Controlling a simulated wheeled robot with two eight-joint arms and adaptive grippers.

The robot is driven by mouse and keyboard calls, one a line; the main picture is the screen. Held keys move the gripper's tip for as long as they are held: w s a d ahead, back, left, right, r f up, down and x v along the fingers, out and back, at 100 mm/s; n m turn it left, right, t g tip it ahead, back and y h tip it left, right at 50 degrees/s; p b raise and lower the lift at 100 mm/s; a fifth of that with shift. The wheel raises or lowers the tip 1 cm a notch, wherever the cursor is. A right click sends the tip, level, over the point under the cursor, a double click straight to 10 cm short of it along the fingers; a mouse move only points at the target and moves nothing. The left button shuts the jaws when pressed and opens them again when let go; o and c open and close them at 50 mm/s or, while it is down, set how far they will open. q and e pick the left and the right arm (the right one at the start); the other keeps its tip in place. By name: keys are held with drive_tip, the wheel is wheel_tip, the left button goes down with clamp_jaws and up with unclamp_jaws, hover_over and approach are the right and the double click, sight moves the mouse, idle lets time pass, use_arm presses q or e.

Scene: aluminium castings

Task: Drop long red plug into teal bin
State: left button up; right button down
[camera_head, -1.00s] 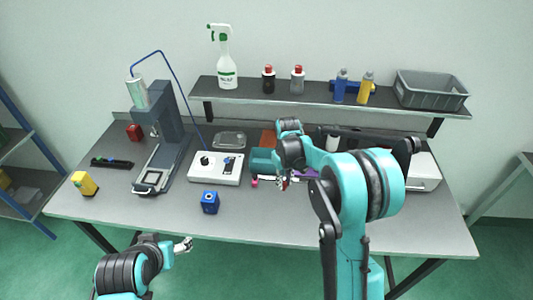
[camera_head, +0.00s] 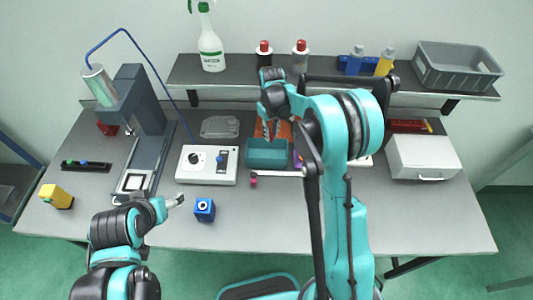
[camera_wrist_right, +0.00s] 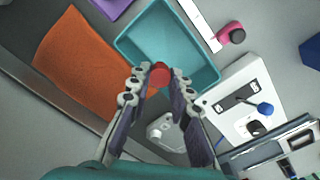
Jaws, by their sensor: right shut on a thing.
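The teal bin (camera_head: 266,156) stands open on the table, right of the white control box. My right gripper (camera_head: 268,132) points down above the bin's far edge. In the right wrist view its fingers (camera_wrist_right: 161,84) are shut on the red plug (camera_wrist_right: 160,72). The plug appears in front of the bin's interior (camera_wrist_right: 165,35), near one side wall, and seems above the bin. Only the plug's end shows; its length is hidden. My left gripper (camera_head: 175,201) is over the front of the table, left of a blue block; its jaw opening is too small to judge.
The white control box (camera_head: 207,165) is left of the bin. An orange mat (camera_wrist_right: 73,62) lies behind it. A pink piece (camera_head: 253,180) and a white bar (camera_head: 277,173) lie in front. The blue block (camera_head: 204,209) is at the front. A shelf (camera_head: 230,75) runs behind.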

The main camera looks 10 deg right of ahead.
wheel_tip(320, 180, down, 4)
drive_tip(key=shift+f+b, duration=0.2)
drive_tip(key=shift+b, duration=0.9)
drive_tip(key=c, duration=1.3)
unclamp_jaws()
drive_tip(key=shift+r, duration=0.2)
wheel_tip(320, 180, up, 12)
drive_tip(key=shift+a+f, duration=0.1)
drive_tip(key=shift+f, duration=0.05)
